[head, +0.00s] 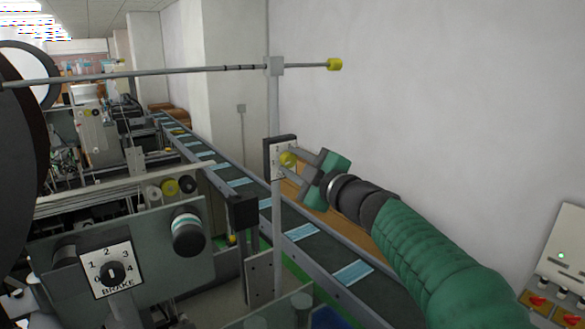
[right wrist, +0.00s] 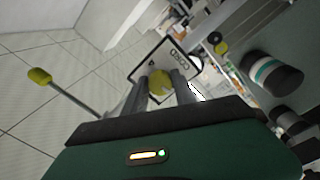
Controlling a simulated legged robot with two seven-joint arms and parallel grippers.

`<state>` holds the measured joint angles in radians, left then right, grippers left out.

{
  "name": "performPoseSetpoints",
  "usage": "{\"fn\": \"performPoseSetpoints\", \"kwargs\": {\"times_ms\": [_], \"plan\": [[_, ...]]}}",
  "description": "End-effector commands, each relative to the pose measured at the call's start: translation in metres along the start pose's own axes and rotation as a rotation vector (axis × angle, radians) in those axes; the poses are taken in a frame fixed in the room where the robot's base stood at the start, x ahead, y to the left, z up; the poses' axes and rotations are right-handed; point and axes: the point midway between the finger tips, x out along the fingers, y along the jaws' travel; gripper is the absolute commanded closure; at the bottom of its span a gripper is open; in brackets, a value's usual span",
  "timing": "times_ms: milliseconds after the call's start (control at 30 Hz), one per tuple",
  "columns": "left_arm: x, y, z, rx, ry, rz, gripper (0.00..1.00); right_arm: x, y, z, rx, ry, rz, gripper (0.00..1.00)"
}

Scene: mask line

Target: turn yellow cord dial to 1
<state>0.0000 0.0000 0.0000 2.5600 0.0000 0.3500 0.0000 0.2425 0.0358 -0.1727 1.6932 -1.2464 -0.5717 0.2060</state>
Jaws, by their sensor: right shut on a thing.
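The yellow cord dial (head: 288,159) sits on a small white plate (head: 276,157) with a dark edge, fixed to an upright post beside the conveyor. In the right wrist view the yellow dial (right wrist: 160,84) lies between my fingertips, and its plate (right wrist: 166,58) reads CORD. My right gripper (head: 296,162) reaches in from the right and is shut on the dial. The fingers hide part of the plate, and I cannot tell which number the dial points to. My left gripper is not in view.
A brake dial (head: 112,272) with numbers is at the lower left. A thin rod with a yellow tip (head: 334,64) crosses above the cord plate. The conveyor (head: 236,183) runs behind the post. A control box (head: 560,262) is at the right.

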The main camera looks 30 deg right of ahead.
Motion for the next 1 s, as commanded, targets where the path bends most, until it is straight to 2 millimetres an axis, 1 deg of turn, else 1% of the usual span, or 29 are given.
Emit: {"fn": "performPoseSetpoints", "kwargs": {"times_ms": [33, 300, 767, 800, 933, 1000], "plan": [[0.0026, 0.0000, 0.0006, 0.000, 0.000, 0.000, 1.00, 0.0003, -0.0047, 0.0022, -0.020, -0.001, -0.007, 1.00], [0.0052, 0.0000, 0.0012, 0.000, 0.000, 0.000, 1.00, 0.0005, -0.0054, 0.0025, -0.092, 0.001, -0.010, 1.00], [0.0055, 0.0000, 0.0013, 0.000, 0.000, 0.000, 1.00, 0.0010, -0.0070, 0.0033, -0.102, 0.000, -0.013, 1.00], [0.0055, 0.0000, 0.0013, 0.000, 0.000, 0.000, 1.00, 0.0010, -0.0071, 0.0034, -0.102, 0.000, -0.013, 0.63], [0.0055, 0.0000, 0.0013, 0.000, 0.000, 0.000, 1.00, 0.0012, -0.0058, 0.0028, -0.102, 0.000, -0.011, 0.46], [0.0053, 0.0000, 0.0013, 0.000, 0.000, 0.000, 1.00, 0.0017, -0.0050, 0.0026, -0.102, 0.001, -0.009, 0.46]]}}
